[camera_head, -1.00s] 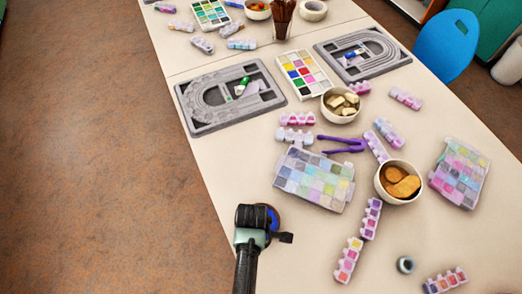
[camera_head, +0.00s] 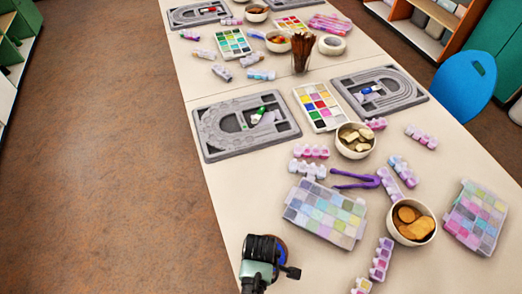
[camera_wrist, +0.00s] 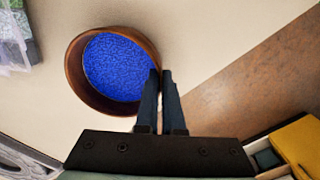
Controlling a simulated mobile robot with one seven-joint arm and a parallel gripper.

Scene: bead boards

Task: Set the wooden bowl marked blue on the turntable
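The wooden bowl (camera_wrist: 115,68) is brown with a blue inside. It fills the upper left of the wrist view. My gripper (camera_wrist: 160,75) is closed over its right rim, one finger inside and one outside. In the head view my gripper (camera_head: 272,268) is at the near left edge of the table and hides most of the bowl (camera_head: 283,247); only a brown and blue sliver shows. I cannot tell how high the bowl is above the table. No turntable is recognisable in these frames.
On the long table (camera_head: 200,85) are grey bead boards (camera_head: 215,150), a bead box (camera_head: 325,212), purple tweezers (camera_head: 355,180), and white bowls of pieces (camera_head: 411,238). A blue chair (camera_head: 465,65) stands at the right. The brown floor at left is clear.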

